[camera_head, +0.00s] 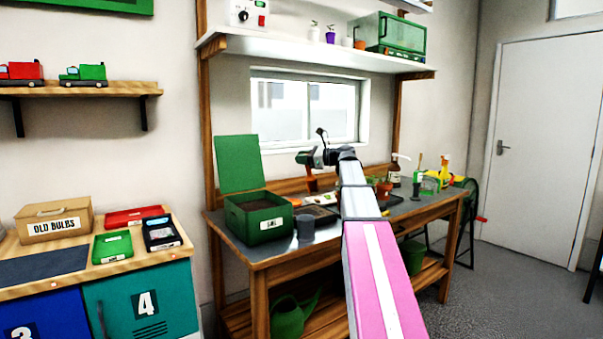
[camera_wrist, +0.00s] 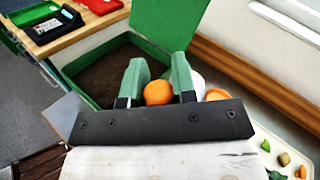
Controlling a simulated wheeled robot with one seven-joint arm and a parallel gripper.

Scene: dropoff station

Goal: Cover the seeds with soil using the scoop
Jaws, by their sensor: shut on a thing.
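My gripper (camera_head: 309,166) is above the wooden workbench and is shut on the scoop (camera_head: 311,184), which shows as an orange piece hanging below it. In the wrist view, the scoop's rounded orange end (camera_wrist: 158,92) sits between the two green fingers (camera_wrist: 158,78). The green soil box (camera_head: 250,229) stands open at the bench's left end, with its green lid (camera_head: 238,163) raised behind. Dark soil (camera_wrist: 105,76) fills it in the wrist view, just beyond the fingers. A dark tray (camera_head: 322,214) lies right of the box, partly hidden by my arm; I cannot make out seeds.
A grey cup (camera_head: 305,227) stands at the bench's front edge beside the soil box. A shelf (camera_head: 320,55) overhangs the bench. A pale tray (camera_wrist: 285,155) holds small coloured pieces in the wrist view.

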